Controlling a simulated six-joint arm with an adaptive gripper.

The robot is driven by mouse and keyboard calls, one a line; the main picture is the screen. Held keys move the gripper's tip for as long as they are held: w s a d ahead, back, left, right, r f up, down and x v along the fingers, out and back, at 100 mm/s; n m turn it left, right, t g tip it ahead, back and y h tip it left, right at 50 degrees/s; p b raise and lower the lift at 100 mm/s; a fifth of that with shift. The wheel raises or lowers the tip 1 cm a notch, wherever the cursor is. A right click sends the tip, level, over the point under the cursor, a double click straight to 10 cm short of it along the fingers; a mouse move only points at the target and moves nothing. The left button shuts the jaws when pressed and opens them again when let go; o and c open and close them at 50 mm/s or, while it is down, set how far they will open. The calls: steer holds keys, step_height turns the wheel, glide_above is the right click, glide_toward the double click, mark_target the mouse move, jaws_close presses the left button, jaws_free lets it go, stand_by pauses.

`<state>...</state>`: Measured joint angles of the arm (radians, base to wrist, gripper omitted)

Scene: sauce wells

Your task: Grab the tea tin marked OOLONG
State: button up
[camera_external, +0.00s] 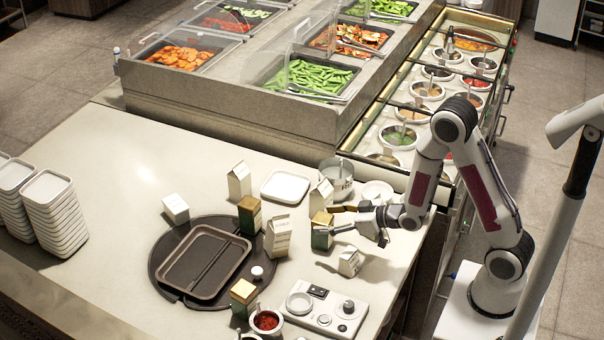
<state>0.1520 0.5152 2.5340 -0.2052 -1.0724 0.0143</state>
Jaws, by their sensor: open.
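Three green tins with tan lids are in view. One tin (321,232) stands upright directly at my gripper's fingertips. Another tin (249,215) stands by the back edge of the round dark mat. A third tin (243,298) stands near the front of the counter. Their labels are too small to read, so I cannot tell which is marked OOLONG. My gripper (336,219) is open and points left, its fingers spread by the first tin. I cannot tell whether the fingers are around the tin or just short of it.
White cartons (278,237) stand close by, and one carton (349,262) leans below my gripper. A metal pot (337,178) is behind it. A dark tray (196,284) lies on the round mat. A white control panel (325,315) is at the front.

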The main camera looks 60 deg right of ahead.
mark_target(313, 221)
steer(key=shift+f, duration=0.25)
steer(key=shift+w, duration=0.1)
steer(key=shift+x, duration=1.25)
steer(key=shift+w+d+f, duration=0.15)
steer(key=shift+w+f, duration=0.35)
steer(key=shift+w, duration=0.2)
steer(key=shift+w+d+f, duration=0.2)
steer(key=shift+w+f, duration=0.3)
steer(key=shift+w, duration=0.2)
steer(key=shift+x, duration=0.95)
steer(key=c, duration=1.4)
